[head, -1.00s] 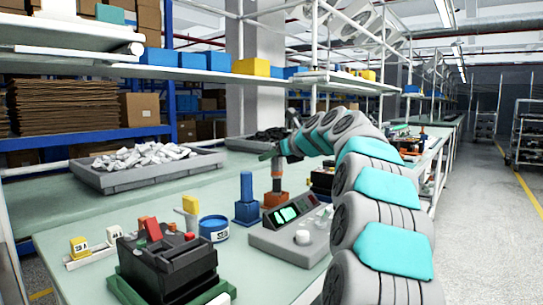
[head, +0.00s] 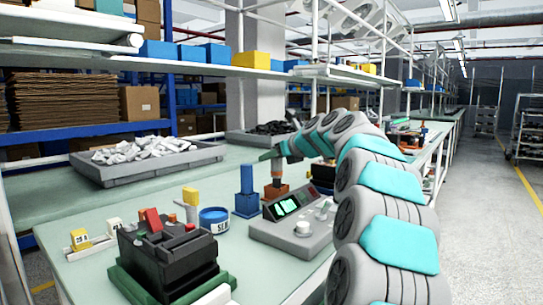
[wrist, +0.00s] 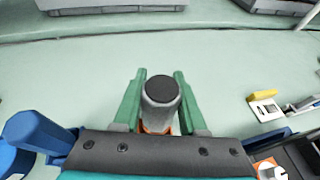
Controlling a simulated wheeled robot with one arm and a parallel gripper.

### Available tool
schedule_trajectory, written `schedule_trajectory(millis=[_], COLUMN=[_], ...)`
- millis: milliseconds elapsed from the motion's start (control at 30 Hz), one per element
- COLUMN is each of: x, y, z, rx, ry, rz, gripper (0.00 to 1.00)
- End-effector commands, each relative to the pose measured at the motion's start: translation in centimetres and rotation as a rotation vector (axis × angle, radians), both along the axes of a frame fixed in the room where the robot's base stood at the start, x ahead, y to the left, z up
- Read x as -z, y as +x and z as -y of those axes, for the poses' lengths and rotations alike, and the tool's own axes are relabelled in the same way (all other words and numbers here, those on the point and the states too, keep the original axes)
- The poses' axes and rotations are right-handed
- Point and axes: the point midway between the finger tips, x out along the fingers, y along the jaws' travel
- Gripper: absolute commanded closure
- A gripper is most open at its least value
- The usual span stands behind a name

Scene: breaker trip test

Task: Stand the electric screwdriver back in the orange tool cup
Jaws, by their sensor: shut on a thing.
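My gripper (wrist: 160,74) has green fingers on both sides of the electric screwdriver (wrist: 161,92), shut on it. The screwdriver shows from above as a grey cylinder with a dark round end. In the head view my gripper (head: 265,156) reaches in from the right, and the screwdriver (head: 276,175) hangs upright beneath it. The orange tool cup (head: 276,191) is directly below, with a bit of orange showing under the screwdriver in the wrist view. The screwdriver's lower end is hidden at the cup, so I cannot tell how deep it sits.
A blue holder (head: 247,203) stands left of the cup. A grey tester with a lit screen (head: 303,228) is in front. A black fixture (head: 170,262), a blue tape roll (head: 214,218) and a tray of white parts (head: 150,163) are farther left. Bench between is clear.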

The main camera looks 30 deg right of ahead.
Motion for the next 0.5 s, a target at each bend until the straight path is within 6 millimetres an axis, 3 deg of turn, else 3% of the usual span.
schedule_trajectory(millis=[500], x=[1.1], y=[0.0], z=[0.0], rx=[0.0], ry=[0.0], rz=[0.001], gripper=[1.0])
